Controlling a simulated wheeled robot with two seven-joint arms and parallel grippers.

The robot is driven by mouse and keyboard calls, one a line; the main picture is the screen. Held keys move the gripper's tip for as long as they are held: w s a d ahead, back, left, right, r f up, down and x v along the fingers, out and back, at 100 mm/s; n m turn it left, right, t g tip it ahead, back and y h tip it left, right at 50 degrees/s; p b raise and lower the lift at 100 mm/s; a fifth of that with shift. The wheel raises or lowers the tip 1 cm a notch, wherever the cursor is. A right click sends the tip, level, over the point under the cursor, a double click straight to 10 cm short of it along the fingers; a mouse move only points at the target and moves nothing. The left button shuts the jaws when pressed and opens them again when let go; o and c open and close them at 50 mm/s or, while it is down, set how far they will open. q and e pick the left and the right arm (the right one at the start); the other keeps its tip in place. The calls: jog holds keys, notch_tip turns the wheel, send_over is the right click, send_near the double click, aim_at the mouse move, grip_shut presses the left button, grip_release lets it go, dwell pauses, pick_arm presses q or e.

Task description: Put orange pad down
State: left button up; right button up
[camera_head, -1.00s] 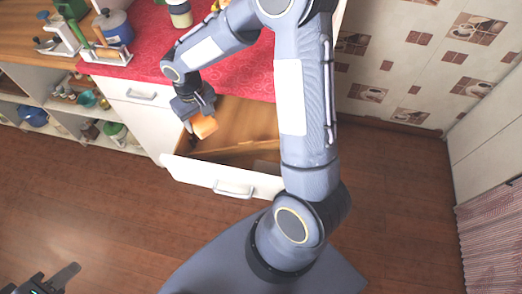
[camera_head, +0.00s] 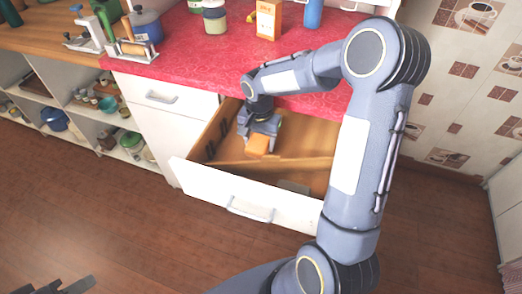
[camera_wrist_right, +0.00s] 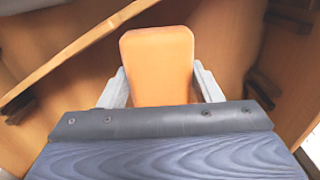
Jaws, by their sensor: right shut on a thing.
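The orange pad (camera_head: 257,146) is a small block with rounded corners. It is in my right gripper (camera_head: 260,138), inside the open drawer (camera_head: 243,210) below the red counter. In the right wrist view the pad (camera_wrist_right: 158,62) sits between the two grey fingers of my right gripper (camera_wrist_right: 160,86), which are shut on it. Whether the pad touches the drawer floor I cannot tell. My left gripper (camera_head: 62,285) shows only in part at the bottom left corner, dark and far from the drawer.
A wooden divider (camera_head: 295,164) crosses the drawer, beside the pad; it also shows in the right wrist view (camera_wrist_right: 85,52). Dark slots line the drawer's left wall. The red counter (camera_head: 185,68) above holds jars, an orange box (camera_head: 268,20) and a blue pot (camera_head: 146,26). Open shelves stand left.

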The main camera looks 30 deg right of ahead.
aim_at(259, 148)
jog(key=shift+f, duration=1.95)
jog(key=shift+f+b, duration=0.2)
jog(key=shift+b, duration=0.1)
jog(key=o, duration=0.9)
jog(key=shift+r, duration=0.1)
jog(key=shift+o, duration=0.2)
